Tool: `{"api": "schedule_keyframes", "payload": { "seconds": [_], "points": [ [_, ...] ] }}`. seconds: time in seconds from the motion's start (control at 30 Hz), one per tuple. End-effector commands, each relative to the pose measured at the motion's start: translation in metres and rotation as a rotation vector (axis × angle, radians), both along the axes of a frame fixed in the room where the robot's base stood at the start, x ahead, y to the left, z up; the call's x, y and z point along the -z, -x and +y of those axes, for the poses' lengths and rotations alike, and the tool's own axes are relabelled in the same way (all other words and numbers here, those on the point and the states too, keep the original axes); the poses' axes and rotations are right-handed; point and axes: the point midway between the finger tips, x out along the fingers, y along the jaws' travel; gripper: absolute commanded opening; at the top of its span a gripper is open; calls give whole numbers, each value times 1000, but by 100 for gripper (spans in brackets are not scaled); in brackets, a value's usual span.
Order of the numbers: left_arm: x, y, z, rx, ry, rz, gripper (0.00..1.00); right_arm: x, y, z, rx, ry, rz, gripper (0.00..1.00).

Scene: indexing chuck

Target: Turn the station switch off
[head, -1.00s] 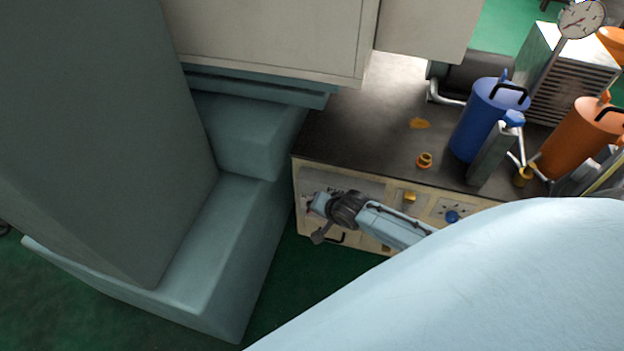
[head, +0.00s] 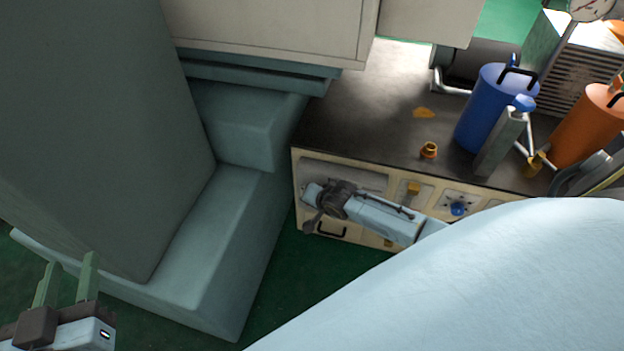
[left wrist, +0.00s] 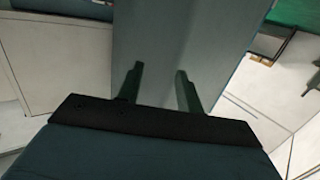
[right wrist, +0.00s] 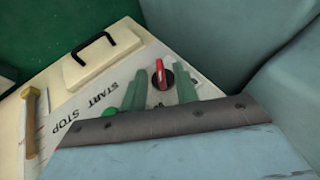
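The station switch, a red-handled rotary knob (right wrist: 159,72) on a dark round base, shows in the right wrist view on a pale panel (right wrist: 78,98) lettered START and STOP. My right gripper (right wrist: 158,84) is open, its two green fingers apart, with the knob in line with the gap between them. Whether the fingers reach around the knob I cannot tell. In the head view my right gripper (head: 309,205) is at the left end of the cabinet front and hides the switch. My left gripper (head: 68,274) is open and empty at the lower left.
A green button (right wrist: 109,111) sits beside the left finger. The cabinet front also has a black drawer handle (head: 331,230), a yellow lever (head: 413,188) and a blue knob (head: 458,208). A blue cylinder (head: 488,108) and a brass fitting (head: 429,150) stand on top.

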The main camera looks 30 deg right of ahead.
Motion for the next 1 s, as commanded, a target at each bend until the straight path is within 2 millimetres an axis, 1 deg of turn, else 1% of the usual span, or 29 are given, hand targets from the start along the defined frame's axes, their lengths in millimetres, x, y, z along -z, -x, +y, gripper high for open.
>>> {"api": "schedule_keyframes", "payload": {
  "seconds": [0.1,0.3,0.63,0.87,1.0],
  "points": [
    [-13,-2,-4,7,26,-85,36,5,-4,0,0,0,-1,30],
    [-28,-2,-6,13,50,-165,36,8,-6,0,1,-1,0,30],
    [-31,-1,-7,14,55,-180,36,8,-7,0,0,0,0,30],
    [-30,-2,-7,14,54,-179,36,8,-7,0,0,1,-1,0],
    [-30,-1,-7,14,54,-178,36,8,-6,0,0,1,-1,0]
  ]
}}
